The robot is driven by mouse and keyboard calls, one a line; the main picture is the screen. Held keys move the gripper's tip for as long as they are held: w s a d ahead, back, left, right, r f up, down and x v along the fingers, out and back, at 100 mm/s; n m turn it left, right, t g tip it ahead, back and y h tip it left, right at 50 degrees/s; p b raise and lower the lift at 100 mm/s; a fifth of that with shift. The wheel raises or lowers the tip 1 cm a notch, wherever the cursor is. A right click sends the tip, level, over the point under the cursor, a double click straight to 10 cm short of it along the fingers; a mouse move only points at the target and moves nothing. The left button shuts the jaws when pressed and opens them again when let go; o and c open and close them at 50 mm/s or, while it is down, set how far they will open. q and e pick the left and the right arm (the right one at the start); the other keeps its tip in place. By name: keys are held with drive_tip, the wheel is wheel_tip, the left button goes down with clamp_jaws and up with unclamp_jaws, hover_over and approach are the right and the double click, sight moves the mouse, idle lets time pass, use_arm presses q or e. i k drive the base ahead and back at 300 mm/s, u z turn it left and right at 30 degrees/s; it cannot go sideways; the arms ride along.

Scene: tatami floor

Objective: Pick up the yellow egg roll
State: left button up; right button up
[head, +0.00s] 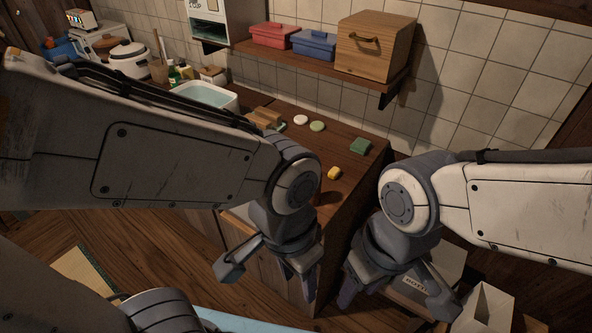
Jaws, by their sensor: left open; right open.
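The small yellow egg roll (334,173) lies on the brown wooden counter, near its right end. My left gripper (262,290) is open and empty, pointing down in front of the counter. It is nearer to me and lower in the picture than the egg roll. My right gripper (397,304) is open and empty, to the right of the counter's end, above boxes on the floor. Neither gripper touches the egg roll. My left arm hides part of the counter.
On the counter (345,200) are a green block (360,146), a white round piece (300,120), a green round piece (317,126) and a water-filled basin (205,95). A shelf above holds a red box (274,36), a blue box (314,44) and a wooden box (375,48).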

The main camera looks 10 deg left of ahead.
sight(333, 174)
drive_tip(key=u, duration=0.05)
drive_tip(key=k, duration=0.6)
drive_tip(key=z, duration=0.65)
drive_tip(key=i, duration=1.1)
drive_tip(key=u, duration=0.55)
drive_tip(key=i, duration=0.45)
drive_tip(key=u, duration=0.45)
